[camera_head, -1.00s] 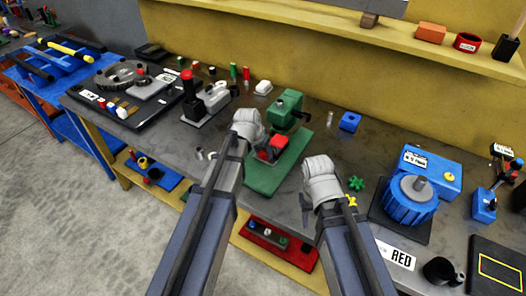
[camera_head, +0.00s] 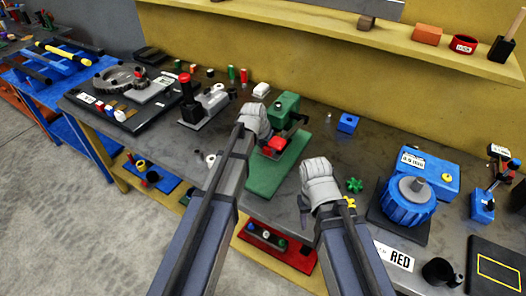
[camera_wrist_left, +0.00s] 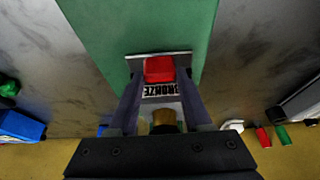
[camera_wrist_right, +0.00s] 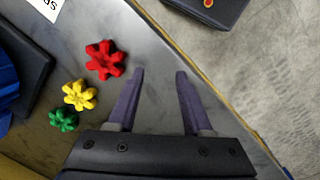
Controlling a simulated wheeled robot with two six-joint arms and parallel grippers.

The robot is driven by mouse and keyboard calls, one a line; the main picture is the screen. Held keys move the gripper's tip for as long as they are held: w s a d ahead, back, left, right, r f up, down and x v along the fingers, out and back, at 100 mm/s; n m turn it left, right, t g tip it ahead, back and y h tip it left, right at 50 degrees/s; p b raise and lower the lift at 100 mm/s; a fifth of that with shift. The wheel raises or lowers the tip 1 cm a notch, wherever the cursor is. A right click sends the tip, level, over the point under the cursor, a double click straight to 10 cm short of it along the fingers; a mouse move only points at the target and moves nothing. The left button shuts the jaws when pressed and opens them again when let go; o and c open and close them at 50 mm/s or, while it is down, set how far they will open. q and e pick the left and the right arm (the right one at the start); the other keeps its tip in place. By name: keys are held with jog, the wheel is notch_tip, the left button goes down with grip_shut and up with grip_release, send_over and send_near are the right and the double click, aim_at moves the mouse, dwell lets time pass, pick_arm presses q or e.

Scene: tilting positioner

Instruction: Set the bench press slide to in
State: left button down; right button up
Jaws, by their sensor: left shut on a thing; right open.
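The green bench press (camera_head: 288,106) stands on its green base plate (camera_head: 268,178) at the middle of the bench. A red block (camera_head: 276,146) sits at its front; in the left wrist view the red block (camera_wrist_left: 159,69) is beside a plate lettered BRONZE (camera_wrist_left: 160,89). My left gripper (camera_head: 256,120) is at the press's left side; in the left wrist view its fingers (camera_wrist_left: 160,80) are shut on the press slide around the lettered plate. How far in the slide stands is unclear. My right gripper (camera_head: 318,178) is open and empty above the bench, right of the press.
Red (camera_wrist_right: 104,60), yellow (camera_wrist_right: 80,95) and green (camera_wrist_right: 63,120) star knobs lie beside my right gripper. A blue motor-like unit (camera_head: 405,205) stands further right. The bench's front edge is close to my right gripper.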

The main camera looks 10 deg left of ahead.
pick_arm(q)
jog(key=shift+w, duration=0.25)
jog(key=shift+c, duration=1.6)
grip_release()
jog(key=shift+d, duration=0.1)
pick_arm(e)
jog(key=shift+w, duration=0.1)
pick_arm(q)
jog(key=shift+s+r, duration=0.1)
jog(key=shift+r, duration=0.05)
pick_arm(e)
jog(key=shift+r, duration=0.15)
pick_arm(q)
jog(key=p+v, duration=0.7)
jog(key=shift+r, duration=0.25)
pick_arm(e)
notch_tip(320, 180, up, 7)
pick_arm(q)
jog(key=shift+s, duration=0.1)
